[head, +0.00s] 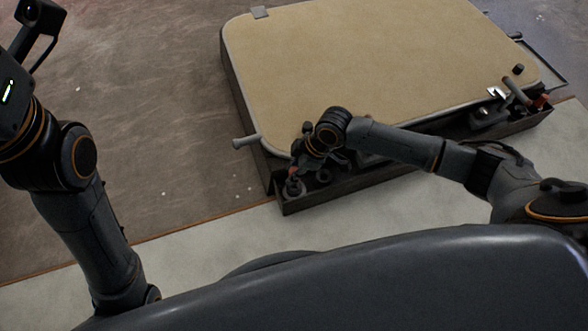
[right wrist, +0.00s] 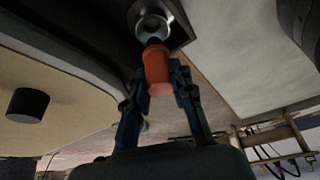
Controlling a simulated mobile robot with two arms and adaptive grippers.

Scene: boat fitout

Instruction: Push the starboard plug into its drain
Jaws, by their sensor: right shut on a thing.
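In the right wrist view, my right gripper (right wrist: 160,85) is shut on an orange-red plug (right wrist: 158,70). The plug's far end points at a round metal drain fitting (right wrist: 151,24) and overlaps its lower edge in the picture. I cannot tell whether it touches or has entered. In the head view, my right gripper (head: 299,167) is low over the near left corner of the tray, with a bit of red just above a round fitting (head: 294,187).
A large tan panel (head: 370,70) with rounded corners lies on a dark tray (head: 400,168). Its front ledge carries a second round fitting (head: 323,176) and a red item (head: 541,101) at the right end. A pale handle (head: 246,141) sticks out left. A black knob (right wrist: 28,105) stands on the panel.

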